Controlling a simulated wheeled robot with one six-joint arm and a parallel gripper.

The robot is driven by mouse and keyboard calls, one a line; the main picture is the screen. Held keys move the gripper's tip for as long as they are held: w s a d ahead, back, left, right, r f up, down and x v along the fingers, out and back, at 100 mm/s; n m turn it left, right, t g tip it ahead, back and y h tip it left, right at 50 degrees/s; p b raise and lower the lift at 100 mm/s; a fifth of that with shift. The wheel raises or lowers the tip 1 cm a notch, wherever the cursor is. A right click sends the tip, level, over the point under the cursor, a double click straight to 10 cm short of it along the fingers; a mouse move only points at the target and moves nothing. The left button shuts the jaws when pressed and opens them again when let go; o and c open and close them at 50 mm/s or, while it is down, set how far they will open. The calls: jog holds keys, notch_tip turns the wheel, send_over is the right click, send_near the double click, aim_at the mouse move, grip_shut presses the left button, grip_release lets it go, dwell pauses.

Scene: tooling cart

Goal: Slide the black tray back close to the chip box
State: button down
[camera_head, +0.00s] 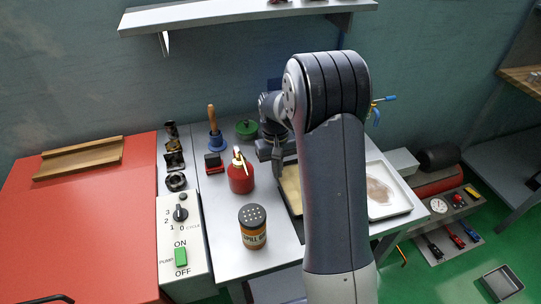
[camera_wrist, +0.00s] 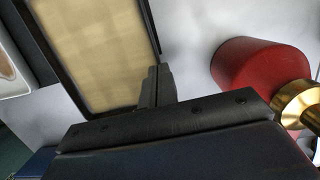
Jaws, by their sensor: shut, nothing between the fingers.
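The black tray (camera_wrist: 150,25) has a thin dark rim and a tan bottom. It fills the upper left of the wrist view. In the head view its tan bottom (camera_head: 291,190) shows beside my arm, which hides much of the tray. My gripper (camera_wrist: 158,85) is shut and empty, with its fingers at the tray's rim; I cannot tell whether they touch it. In the head view my gripper (camera_head: 277,160) is low over the table behind the tray's left part. I cannot pick out the chip box for certain.
A red oil can (camera_head: 241,175) stands left of the tray; its red body (camera_wrist: 262,72) is close to my gripper. A white tray (camera_head: 404,208) with a brownish patch lies on the right. Bare table shows around the shaker.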

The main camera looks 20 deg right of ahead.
jog(key=w, duration=0.5)
jog(key=w+b, duration=0.1)
jog(key=w, duration=0.1)
jog(key=shift+w+a, duration=0.25)
jog(key=shift+w, duration=0.05)
jog(key=c, duration=2.1)
grip_release()
jog(key=shift+c, duration=0.2)
